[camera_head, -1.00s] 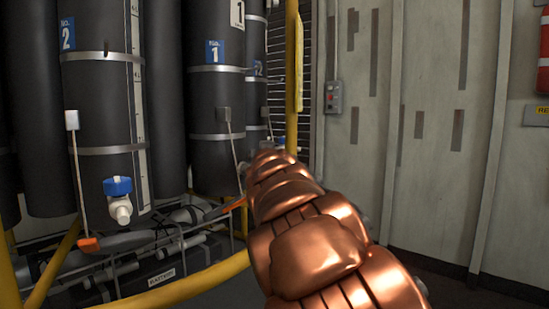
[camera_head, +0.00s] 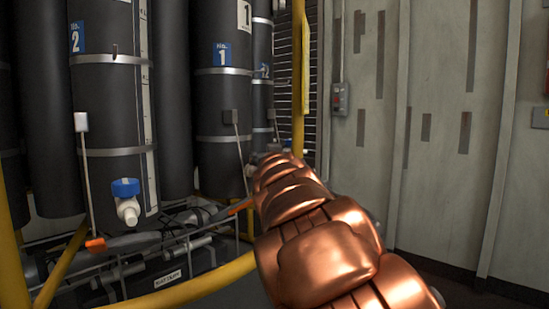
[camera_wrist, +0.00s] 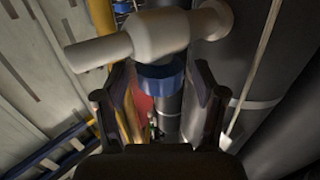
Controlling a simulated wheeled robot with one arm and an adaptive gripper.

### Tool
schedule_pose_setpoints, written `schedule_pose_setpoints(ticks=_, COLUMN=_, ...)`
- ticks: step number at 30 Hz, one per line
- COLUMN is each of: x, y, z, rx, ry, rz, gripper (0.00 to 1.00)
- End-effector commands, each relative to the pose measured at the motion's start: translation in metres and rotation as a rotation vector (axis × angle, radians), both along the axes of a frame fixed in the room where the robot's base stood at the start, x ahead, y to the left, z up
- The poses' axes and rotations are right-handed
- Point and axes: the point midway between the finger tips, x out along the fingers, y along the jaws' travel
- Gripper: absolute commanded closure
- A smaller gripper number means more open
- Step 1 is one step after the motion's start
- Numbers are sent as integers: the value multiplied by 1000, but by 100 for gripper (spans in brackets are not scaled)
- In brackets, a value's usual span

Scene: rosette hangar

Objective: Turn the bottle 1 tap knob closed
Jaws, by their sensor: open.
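Bottle 1 (camera_head: 222,150), a dark cylinder with a blue label reading 1, stands at centre left in the head view. Its tap there is mostly hidden by my copper arm, and my gripper is hidden too. In the wrist view a pale tap body (camera_wrist: 135,38) crosses the top, joined to a dark cylinder at right. The blue tap knob (camera_wrist: 162,80) lies below it, between the dark fingers of my gripper (camera_wrist: 160,76). The fingers are open, with visible space on both sides of the knob.
Bottle 2 (camera_head: 98,110) stands at left with its own blue knob (camera_head: 125,187) and white tap. A yellow rail (camera_head: 195,287) crosses low in front of the bottles. A yellow post (camera_head: 298,80) and a pale wall (camera_head: 435,190) stand to the right.

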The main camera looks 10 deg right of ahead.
Motion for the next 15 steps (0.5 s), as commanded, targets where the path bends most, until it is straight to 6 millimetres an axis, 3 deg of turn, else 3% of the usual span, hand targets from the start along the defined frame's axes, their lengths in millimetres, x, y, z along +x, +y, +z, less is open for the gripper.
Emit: schedule_pose_setpoints(ticks=15, x=-63, y=7, z=1, rx=1, ry=-1, rz=0, gripper=30)
